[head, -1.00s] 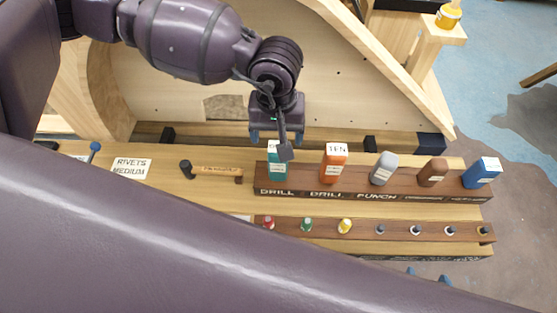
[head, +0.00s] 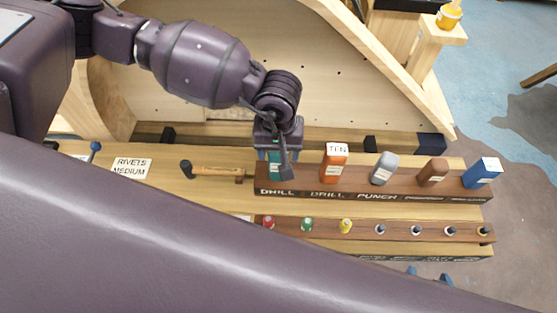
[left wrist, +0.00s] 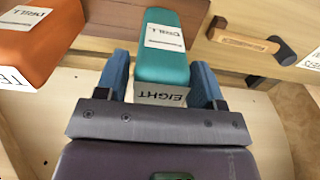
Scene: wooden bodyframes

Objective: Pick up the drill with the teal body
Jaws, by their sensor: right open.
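The teal drill (head: 275,168) stands in the rack, partly hidden by my left gripper in the head view. In the left wrist view its teal body (left wrist: 163,60) shows labels reading "EIGHT" and "DRILL". My left gripper (head: 269,155) is over its top. In the left wrist view the blue fingers (left wrist: 160,78) are on either side of the drill, with small gaps between them and the body, so the gripper is open around it. My right gripper (head: 428,275) shows only its blue fingertips, apart, at the bottom of the head view, away from the drill.
The dark wooden rack (head: 400,193) also holds an orange drill (head: 334,165), a grey tool (head: 384,170), a brown tool (head: 433,173) and a blue tool (head: 482,174). A hammer (head: 215,170) lies left of it. A front rail (head: 330,235) holds several small bits.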

